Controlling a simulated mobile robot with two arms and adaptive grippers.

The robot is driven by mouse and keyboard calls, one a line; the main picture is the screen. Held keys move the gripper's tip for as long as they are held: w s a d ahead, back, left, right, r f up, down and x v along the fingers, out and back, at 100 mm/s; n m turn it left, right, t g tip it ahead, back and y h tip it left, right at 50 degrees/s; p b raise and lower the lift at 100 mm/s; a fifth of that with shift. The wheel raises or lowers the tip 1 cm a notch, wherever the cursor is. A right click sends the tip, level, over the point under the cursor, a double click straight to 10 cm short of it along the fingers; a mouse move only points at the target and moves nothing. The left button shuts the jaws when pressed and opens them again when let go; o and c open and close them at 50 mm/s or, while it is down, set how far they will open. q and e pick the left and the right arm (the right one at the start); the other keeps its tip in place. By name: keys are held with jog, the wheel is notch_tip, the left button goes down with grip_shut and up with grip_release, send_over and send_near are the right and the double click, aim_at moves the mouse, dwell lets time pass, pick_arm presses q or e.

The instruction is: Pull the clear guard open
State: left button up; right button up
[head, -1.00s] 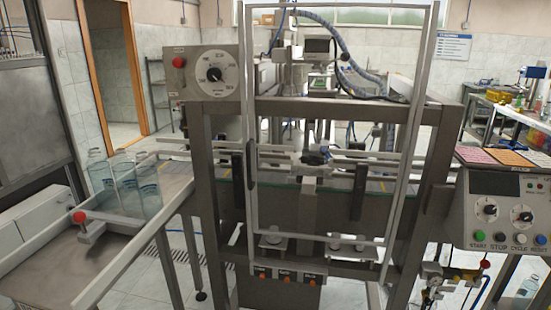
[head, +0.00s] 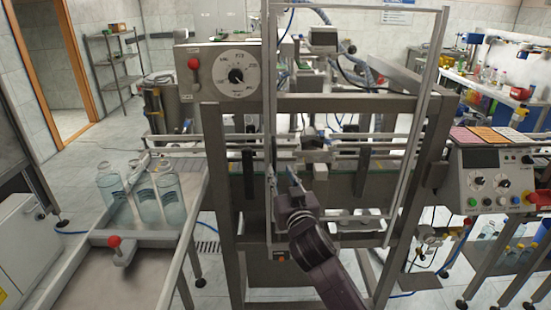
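The clear guard (head: 438,70) is a pale upright frame with see-through panels on the front of the grey machine. Its left upright (head: 271,110) and its bottom rail stand before the conveyor. My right gripper (head: 283,178) reaches up from the bottom, with its fingertips at the lower part of the guard's left upright. The fingers are small and seen from behind, so I cannot tell whether they touch or close on the bar. My gripper body hides part of the guard's lower edge. My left gripper is not in view.
A side table (head: 75,275) with a red knob and several clear bottles (head: 170,195) stands at the left. A control panel (head: 490,182) with knobs and buttons stands at the right. A dial box (head: 236,75) is at the upper left of the machine.

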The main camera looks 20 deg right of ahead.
aim_at(275, 163)
jog(key=w+p, duration=0.1)
jog(key=w, duration=0.5)
jog(key=shift+w+d, duration=0.1)
jog(key=shift+w, duration=0.1)
jog(key=shift+w+f+p, duration=0.1)
jog(key=shift+w+p, duration=0.2)
jog(key=shift+w, duration=0.3)
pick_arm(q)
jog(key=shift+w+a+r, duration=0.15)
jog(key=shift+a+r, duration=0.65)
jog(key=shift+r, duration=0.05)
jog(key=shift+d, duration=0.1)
pick_arm(e)
jog(key=shift+c, duration=0.8)
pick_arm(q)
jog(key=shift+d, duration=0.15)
pick_arm(e)
grip_shut()
